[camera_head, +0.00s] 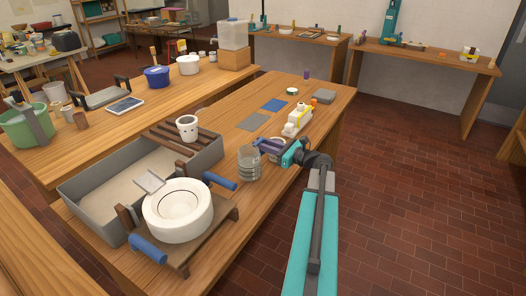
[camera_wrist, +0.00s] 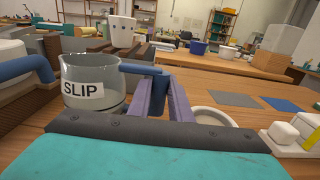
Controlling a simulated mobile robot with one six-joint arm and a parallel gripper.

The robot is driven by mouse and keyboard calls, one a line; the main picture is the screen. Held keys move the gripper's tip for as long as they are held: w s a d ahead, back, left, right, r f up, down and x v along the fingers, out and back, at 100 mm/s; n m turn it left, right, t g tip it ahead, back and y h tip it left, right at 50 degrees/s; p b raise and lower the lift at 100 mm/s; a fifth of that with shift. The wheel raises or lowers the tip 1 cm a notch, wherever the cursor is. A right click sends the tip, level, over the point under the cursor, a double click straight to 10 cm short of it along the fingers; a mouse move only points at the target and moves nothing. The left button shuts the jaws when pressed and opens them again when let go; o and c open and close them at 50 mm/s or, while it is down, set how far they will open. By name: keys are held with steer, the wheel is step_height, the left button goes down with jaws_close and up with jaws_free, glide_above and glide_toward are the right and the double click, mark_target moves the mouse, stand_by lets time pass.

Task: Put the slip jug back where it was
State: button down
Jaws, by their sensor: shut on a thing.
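The slip jug (camera_head: 249,164) is a grey, see-through vessel near the right edge of the near table. In the wrist view the jug (camera_wrist: 93,85) has a white SLIP label and a blue handle reaching right. My gripper (camera_head: 264,146) is to the right of the jug. Its purple fingers (camera_wrist: 162,92) are shut on the handle. The jug looks upright. Whether its base touches the table I cannot tell. A round white dish (camera_wrist: 213,117) is just right of the fingers, partly hidden behind my gripper in the head view.
A white cup with dark spots (camera_head: 187,127) stands on slats.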

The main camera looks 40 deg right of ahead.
mark_target(262, 152)
steer(key=shift+f+p, duration=0.3)
steer(key=shift+f, duration=1.4)
steer(key=c, duration=1.6)
jaws_free()
steer(key=shift+f, duration=0.15)
steer(key=b+v, duration=0.1)
steer(key=v, duration=1.1)
steer(key=shift+b, duration=0.4)
steer(key=shift+s, duration=0.1)
steer(key=shift+s, duration=0.1)
